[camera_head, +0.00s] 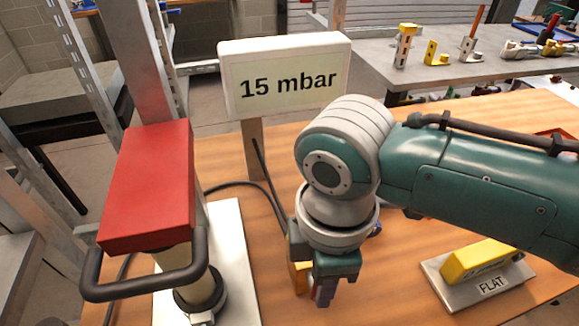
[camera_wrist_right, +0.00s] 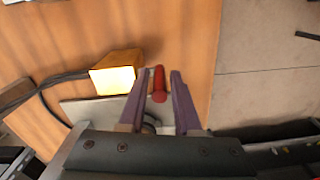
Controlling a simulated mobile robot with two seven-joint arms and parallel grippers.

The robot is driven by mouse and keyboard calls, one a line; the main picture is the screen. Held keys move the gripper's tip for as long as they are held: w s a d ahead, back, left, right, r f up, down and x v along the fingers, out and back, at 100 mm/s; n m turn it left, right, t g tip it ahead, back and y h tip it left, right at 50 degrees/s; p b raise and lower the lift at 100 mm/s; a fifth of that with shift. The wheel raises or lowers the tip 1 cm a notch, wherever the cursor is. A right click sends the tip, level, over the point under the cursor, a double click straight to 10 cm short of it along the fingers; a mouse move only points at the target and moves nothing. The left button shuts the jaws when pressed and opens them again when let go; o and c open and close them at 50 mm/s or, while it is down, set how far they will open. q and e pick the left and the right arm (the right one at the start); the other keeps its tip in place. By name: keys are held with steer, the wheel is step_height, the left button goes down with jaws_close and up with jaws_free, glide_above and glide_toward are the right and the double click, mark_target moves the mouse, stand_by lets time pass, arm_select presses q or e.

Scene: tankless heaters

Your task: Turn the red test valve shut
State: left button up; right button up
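The red test valve shows in the right wrist view as a small red lever (camera_wrist_right: 159,84) with a rounded end, above a pale plate. My right gripper (camera_wrist_right: 161,75) is open, with its two purple fingers on either side of the lever. The left finger is very close to the lever, and a gap shows on the right; I cannot tell whether they touch. In the head view my right gripper (camera_head: 323,289) points down over the wooden table, and the arm hides the valve. My left gripper is not in view.
A display (camera_head: 287,80) reads "15 mbar". A red box (camera_head: 150,185) with a dark looped handle stands at left. A yellow block (camera_head: 480,259) sits on a plate labelled "FLAT" at right. In the wrist view a yellow box (camera_wrist_right: 117,73) with dark cables lies left of the fingers.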

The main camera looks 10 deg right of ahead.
jaws_close()
stand_by(1.4)
